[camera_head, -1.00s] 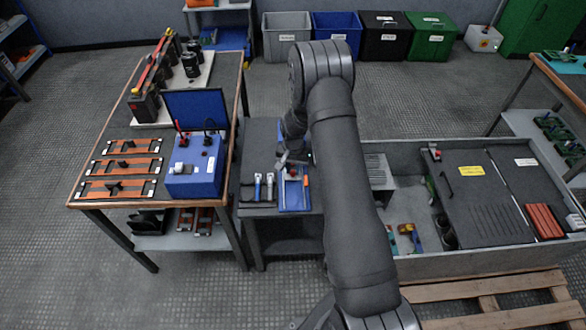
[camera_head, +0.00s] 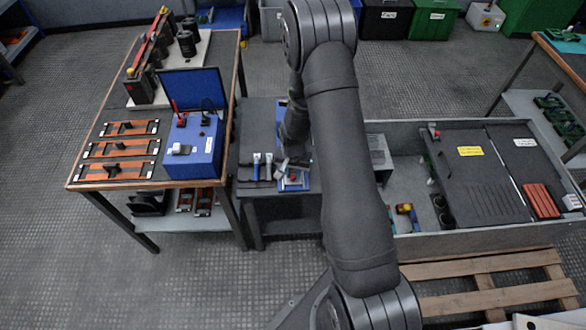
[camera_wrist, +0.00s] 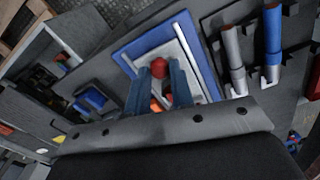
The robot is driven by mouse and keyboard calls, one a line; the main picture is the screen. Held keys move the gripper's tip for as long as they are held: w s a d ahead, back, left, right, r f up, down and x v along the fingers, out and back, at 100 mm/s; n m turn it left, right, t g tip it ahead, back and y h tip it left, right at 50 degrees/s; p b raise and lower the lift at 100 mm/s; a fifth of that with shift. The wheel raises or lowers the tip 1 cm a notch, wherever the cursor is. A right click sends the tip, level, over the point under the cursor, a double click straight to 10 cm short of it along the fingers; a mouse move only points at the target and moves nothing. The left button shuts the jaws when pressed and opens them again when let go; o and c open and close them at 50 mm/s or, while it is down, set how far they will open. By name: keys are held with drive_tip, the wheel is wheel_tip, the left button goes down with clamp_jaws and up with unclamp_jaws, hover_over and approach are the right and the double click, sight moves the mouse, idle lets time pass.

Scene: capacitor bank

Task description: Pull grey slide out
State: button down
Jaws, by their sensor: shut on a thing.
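A blue tray (camera_head: 302,186) with light grey rails lies on the dark low bench in the head view. In the wrist view the blue tray (camera_wrist: 137,43) holds a light grey angled rail (camera_wrist: 190,57) and a red knob (camera_wrist: 158,66). My gripper (camera_wrist: 158,72) has its two blue-grey fingers on either side of the knob, shut on it. An orange part shows between the fingers. In the head view my gripper (camera_head: 291,166) is down at the tray, partly hidden by my arm.
A wooden-edged workbench (camera_head: 112,186) with a blue box (camera_head: 196,152) stands left. A grey open-topped cabinet (camera_head: 480,243) stands right, with a wooden pallet (camera_head: 480,290) before it.

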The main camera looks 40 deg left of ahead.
drive_tip(key=shift+s+d+f, duration=0.1)
drive_tip(key=shift+s+d, duration=0.1)
drive_tip(key=shift+s, duration=0.05)
drive_tip(key=c, duration=1.3)
unclamp_jaws()
drive_tip(key=shift+o, duration=0.2)
drive_tip(key=shift+w, duration=0.1)
drive_tip(key=shift+a+r, duration=0.1)
drive_tip(key=shift+r, duration=0.3)
wheel_tip(320, 180, up, 17)
drive_tip(key=shift+f, duration=0.25)
wheel_tip(320, 180, down, 17)
drive_tip(key=shift+f, duration=0.1)
